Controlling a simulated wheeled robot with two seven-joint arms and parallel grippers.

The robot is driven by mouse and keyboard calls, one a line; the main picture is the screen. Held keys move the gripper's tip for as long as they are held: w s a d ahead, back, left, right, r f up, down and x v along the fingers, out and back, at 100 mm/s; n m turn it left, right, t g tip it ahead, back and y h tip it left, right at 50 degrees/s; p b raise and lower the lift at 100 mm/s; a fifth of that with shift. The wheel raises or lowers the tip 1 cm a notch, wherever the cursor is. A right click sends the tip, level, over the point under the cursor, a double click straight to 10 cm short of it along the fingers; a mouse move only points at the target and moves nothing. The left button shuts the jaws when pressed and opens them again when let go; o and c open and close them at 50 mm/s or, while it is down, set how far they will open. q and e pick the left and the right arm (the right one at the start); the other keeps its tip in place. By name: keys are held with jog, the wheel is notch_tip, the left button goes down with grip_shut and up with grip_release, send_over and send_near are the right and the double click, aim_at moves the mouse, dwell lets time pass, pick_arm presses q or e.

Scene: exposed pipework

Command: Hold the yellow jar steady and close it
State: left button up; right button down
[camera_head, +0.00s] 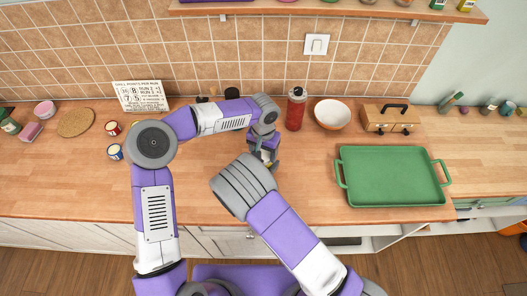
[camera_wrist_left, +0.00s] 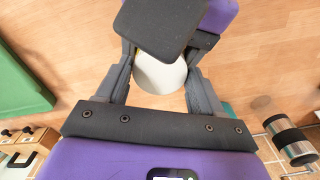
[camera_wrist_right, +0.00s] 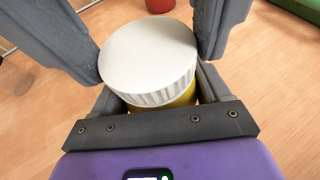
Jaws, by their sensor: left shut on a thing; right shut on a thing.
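The yellow jar (camera_wrist_right: 178,97) shows in the right wrist view below its white lid (camera_wrist_right: 148,55). The lid sits on top, and I cannot tell how tight it is. My right gripper (camera_wrist_right: 155,80) is shut on the jar. In the left wrist view the white lid (camera_wrist_left: 160,75) lies between the fingers of my left gripper (camera_wrist_left: 160,70), which is shut on it. A dark pad and a purple part cover its upper side there. In the head view my left gripper (camera_head: 265,157) is low over the counter. My right gripper is hidden behind its own arm there.
A red bottle (camera_head: 296,109) and a white-rimmed bowl (camera_head: 332,114) stand behind the grippers. A green tray (camera_head: 390,176) and a wooden box (camera_head: 389,118) are to the right. Small cans (camera_head: 114,140) stand at the left. The counter (camera_head: 307,200) is clear left of the tray.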

pick_arm(q)
jog(key=m, duration=0.4)
jog(key=shift+m, duration=0.3)
jog(key=o, duration=1.3)
jog(key=shift+c, duration=0.2)
notch_tip(320, 180, up, 12)
pick_arm(e)
grip_release()
pick_arm(q)
jog(key=shift+f, duration=0.15)
pick_arm(e)
jog(key=shift+v, duration=3.8)
